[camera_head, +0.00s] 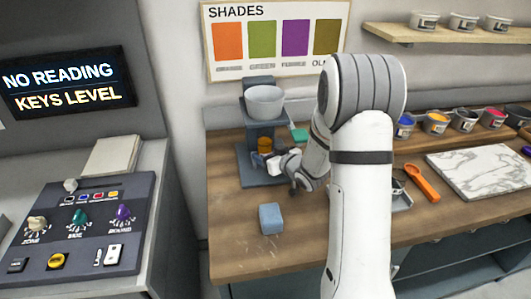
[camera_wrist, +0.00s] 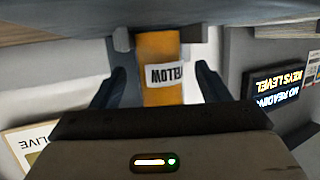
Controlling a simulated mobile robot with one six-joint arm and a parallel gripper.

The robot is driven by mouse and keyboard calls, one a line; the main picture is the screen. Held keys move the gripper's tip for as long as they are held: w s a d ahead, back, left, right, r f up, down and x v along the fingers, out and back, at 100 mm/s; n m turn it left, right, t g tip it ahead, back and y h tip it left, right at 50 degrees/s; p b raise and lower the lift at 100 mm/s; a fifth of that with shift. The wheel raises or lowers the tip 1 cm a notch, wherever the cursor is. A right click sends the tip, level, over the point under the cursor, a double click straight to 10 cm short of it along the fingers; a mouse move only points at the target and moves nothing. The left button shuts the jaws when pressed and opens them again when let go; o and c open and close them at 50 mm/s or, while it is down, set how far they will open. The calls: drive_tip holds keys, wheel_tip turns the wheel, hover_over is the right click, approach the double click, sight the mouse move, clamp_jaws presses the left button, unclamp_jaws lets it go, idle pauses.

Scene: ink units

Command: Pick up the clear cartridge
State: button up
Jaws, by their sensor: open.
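An orange cartridge (camera_head: 264,144) sits in the grey dispenser (camera_head: 261,125), under its bowl. In the wrist view the cartridge (camera_wrist: 158,50) has a white label reading YELLOW, upside down in the picture. My gripper (camera_head: 262,168) is at the front of the dispenser. In the wrist view my gripper (camera_wrist: 157,80) is open, with one dark finger on each side of the cartridge and visible gaps between. The far end of the cartridge is hidden by the dispenser body. I see no clear cartridge in either view.
A blue block (camera_head: 270,218) lies on the wooden counter (camera_head: 235,235) in front of the dispenser. A control panel (camera_head: 82,228) with knobs stands at left. Its screen (camera_head: 68,82) reads NO READING, KEYS LEVEL. An orange scoop (camera_head: 422,183) and marble slab (camera_head: 485,170) lie at right.

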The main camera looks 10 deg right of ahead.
drive_tip(key=shift+w, duration=0.1)
drive_tip(key=c, duration=1.1)
